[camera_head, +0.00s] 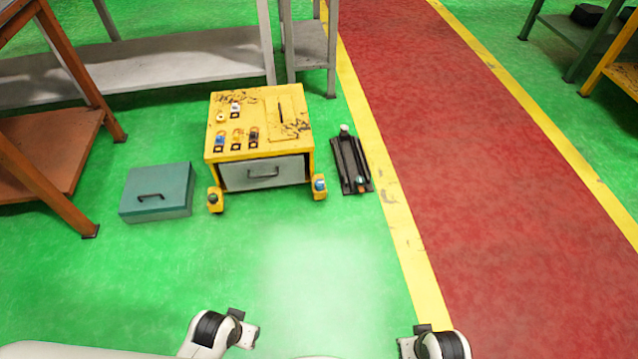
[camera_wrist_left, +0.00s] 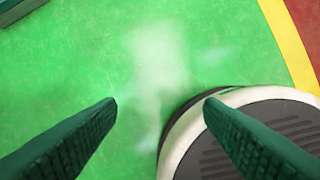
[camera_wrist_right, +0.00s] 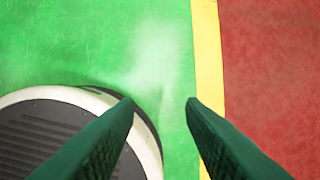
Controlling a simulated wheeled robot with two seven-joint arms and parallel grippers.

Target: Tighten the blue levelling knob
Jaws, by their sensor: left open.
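A blue knob (camera_head: 319,184) sits on top of the yellow foot at the front right corner of a yellow cabinet (camera_head: 290,105). A dark green knob (camera_head: 213,198) sits on the front left foot. My left gripper (camera_wrist_left: 162,102) is open and empty above the green floor, its fingers apart. My right gripper (camera_wrist_right: 160,102) is also open and empty above the floor. Both are near the bottom of the head view, well short of the cabinet and touching nothing. The fingertips do not show in the head view. Whether the blue knob is tight cannot be seen.
A teal box (camera_head: 158,193) stands left of the cabinet. A dark rail fixture (camera_head: 351,165) with a small blue part lies to its right. Grey shelving (camera_head: 150,72) stands behind, an orange-brown rack (camera_head: 60,125) at left. The floor before the cabinet is clear.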

